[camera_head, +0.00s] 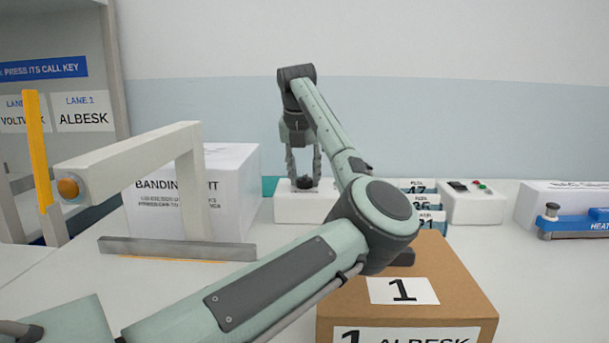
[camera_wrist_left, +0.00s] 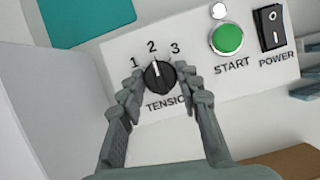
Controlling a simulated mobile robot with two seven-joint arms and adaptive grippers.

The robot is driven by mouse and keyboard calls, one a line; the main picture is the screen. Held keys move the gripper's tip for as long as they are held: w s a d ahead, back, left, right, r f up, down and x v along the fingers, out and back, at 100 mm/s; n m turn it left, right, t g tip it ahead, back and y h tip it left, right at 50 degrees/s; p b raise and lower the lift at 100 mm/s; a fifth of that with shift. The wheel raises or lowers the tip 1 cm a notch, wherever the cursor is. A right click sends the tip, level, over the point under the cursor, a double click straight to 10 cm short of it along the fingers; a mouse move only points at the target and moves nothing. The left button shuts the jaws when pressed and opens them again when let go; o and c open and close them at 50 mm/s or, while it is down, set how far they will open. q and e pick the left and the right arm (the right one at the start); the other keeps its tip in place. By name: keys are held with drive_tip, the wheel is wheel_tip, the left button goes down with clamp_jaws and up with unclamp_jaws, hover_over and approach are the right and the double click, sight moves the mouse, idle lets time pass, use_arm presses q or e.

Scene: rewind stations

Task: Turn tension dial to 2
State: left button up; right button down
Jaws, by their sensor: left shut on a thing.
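The black tension dial (camera_wrist_left: 159,77) sits on a white control panel (camera_wrist_left: 112,62) marked 1, 2 and 3. Its white pointer line points up toward the 2 in the left wrist view. My left gripper (camera_wrist_left: 161,82) is shut on the dial, one finger on each side. In the head view my left gripper (camera_head: 304,180) reaches down from above onto the dial (camera_head: 304,185), on top of the white panel (camera_head: 290,209). My right gripper is in neither view.
A green START button (camera_wrist_left: 228,39) and a black POWER switch (camera_wrist_left: 270,27) are right of the dial. A white box (camera_head: 240,178) stands left of the panel. A cardboard box (camera_head: 450,285) marked 1 is in front. A beige frame (camera_head: 190,185) stands at left.

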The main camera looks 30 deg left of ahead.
use_arm(q)
drive_tip(key=o, duration=1.2)
drive_tip(key=shift+c, duration=0.2)
drive_tip(key=shift+r, duration=0.1)
drive_tip(key=v, duration=1.2)
